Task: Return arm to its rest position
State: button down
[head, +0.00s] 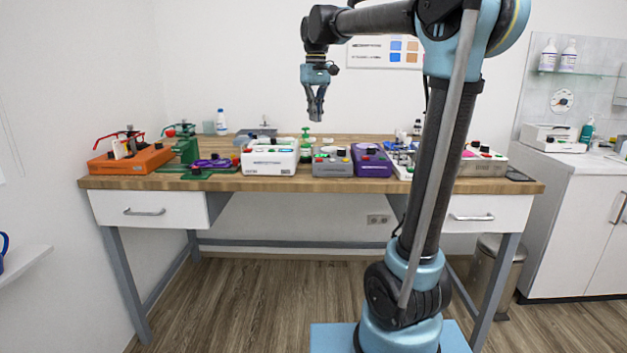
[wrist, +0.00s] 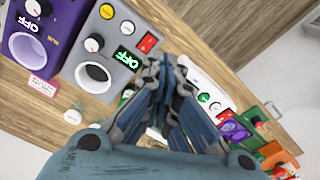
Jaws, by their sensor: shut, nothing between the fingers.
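My gripper (head: 316,106) hangs from my raised arm in the upper middle of the head view, fingers pointing down. It is shut and empty, above and apart from the workbench (head: 330,184). In the wrist view my gripper (wrist: 165,85) fills the lower middle, its fingers together, hiding part of the bench top behind them. My arm stands at the right of the bench middle in the head view and covers part of the bench there.
On the bench stand an orange device (head: 131,160), a green one (head: 187,150), a white box (head: 269,160), a grey box (head: 332,165) and a purple box (head: 371,161). A bin (head: 497,262) stands at right below the bench. The air left of my gripper is clear.

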jog(key=s+d+f+m+t, duration=0.1)
jog(key=s+d+f+m, duration=0.1)
jog(key=s+d+f, duration=1.2)
jog(key=s+d+f+m, duration=0.1)
jog(key=s+d+f, duration=0.1)
jog(key=s+f, duration=0.5)
jog(key=s+d+f+m+t, duration=0.1)
jog(key=s+d+f, duration=0.1)
jog(key=s+f, duration=0.6)
notch_tip(320, 180, down, 5)
jog(key=shift+d+r+m, duration=0.1)
jog(key=shift+d+m, duration=0.05)
jog(key=shift+m, duration=0.15)
jog(key=shift+w+f, duration=0.2)
jog(key=shift+w, duration=0.3)
